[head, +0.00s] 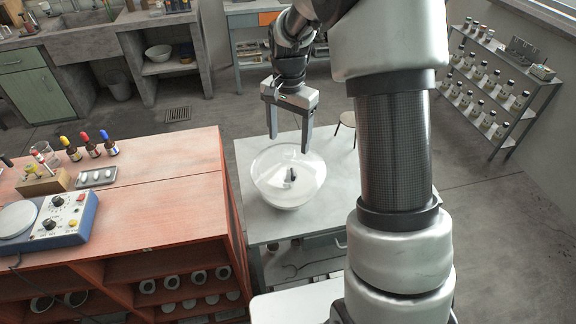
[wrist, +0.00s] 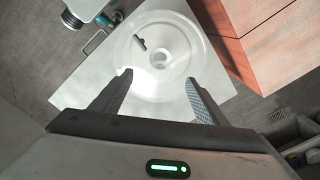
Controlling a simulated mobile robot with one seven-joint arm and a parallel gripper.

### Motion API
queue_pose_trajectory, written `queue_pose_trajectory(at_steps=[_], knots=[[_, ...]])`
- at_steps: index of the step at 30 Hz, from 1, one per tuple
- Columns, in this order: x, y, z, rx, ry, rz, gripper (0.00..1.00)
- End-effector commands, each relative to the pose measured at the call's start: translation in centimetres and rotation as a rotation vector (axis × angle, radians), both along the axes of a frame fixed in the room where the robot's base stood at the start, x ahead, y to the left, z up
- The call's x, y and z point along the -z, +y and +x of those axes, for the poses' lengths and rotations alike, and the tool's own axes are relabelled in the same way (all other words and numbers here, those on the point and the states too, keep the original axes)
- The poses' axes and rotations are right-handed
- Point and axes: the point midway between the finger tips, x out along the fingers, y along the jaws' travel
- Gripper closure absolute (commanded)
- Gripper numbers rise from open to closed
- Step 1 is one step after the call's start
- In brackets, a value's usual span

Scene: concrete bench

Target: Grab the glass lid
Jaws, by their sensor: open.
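The glass lid (head: 287,172) looks like a clear, round, shallow dome with a dark piece at its middle. It is on the pale grey bench top (head: 252,226); whether it rests on a bowl beneath cannot be told. In the wrist view the round glass (wrist: 185,75) lies ahead of the fingertips, with a ring-shaped middle and a small dark piece on it. My gripper (head: 289,143) is open and empty, fingers pointing down, above the far part of the lid. Both fingertips also show in the wrist view (wrist: 158,78). They look apart from the lid's middle.
A red wooden bench (head: 160,195) stands directly left, with a blue stirrer device (head: 58,220), dropper bottles (head: 90,145) and a small grey tray (head: 97,177). A stool (head: 346,120) is behind the grey bench. A bottle rack (head: 490,85) stands far right. Floor at right is clear.

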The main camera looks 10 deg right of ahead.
Motion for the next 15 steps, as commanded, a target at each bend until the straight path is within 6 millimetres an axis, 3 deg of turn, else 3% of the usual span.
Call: queue_pose_trajectory(at_steps=[15], knots=[[5.4, 0.1, 0.0, 0.000, 0.000, 0.000, 0.32]])
